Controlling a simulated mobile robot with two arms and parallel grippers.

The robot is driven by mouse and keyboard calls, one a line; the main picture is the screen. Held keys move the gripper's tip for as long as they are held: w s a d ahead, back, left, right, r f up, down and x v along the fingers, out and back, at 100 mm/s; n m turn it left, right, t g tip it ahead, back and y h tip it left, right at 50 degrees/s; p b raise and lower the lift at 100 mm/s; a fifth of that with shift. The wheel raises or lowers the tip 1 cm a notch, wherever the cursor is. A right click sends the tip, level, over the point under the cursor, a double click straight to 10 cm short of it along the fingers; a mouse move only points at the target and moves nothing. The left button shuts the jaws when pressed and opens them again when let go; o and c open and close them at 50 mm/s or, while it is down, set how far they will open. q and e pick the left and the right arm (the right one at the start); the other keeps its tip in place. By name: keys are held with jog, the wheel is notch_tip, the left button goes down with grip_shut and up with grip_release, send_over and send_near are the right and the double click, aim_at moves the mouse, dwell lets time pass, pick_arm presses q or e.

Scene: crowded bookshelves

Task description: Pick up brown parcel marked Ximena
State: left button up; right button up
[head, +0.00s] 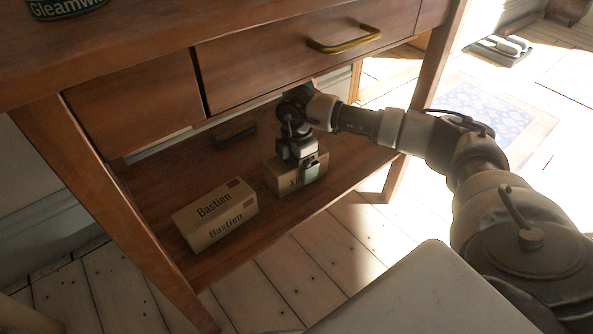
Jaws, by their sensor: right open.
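A brown parcel (284,184) with lettering that starts "Xi" stands on the lower shelf of the wooden table. The rest of its name is hidden by my right gripper. My right gripper (309,174) points down over this parcel and overlaps it in the picture; its jaws are open. I cannot tell whether the fingers touch the parcel. A second brown parcel marked Bastien (216,214) stands to its left, nearer the front-left of the shelf. My left gripper is not in view.
The wooden lower shelf (165,195) has bare room around the parcels. A small dark object (234,133) lies at its back. A drawer with a brass handle (344,42) hangs above my right arm. Table legs (104,205) stand at the sides. A dark tin (62,8) sits on top.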

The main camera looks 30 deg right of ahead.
jog(key=c, duration=1.1)
jog(key=shift+c, duration=0.4)
jog(key=shift+r, duration=0.15)
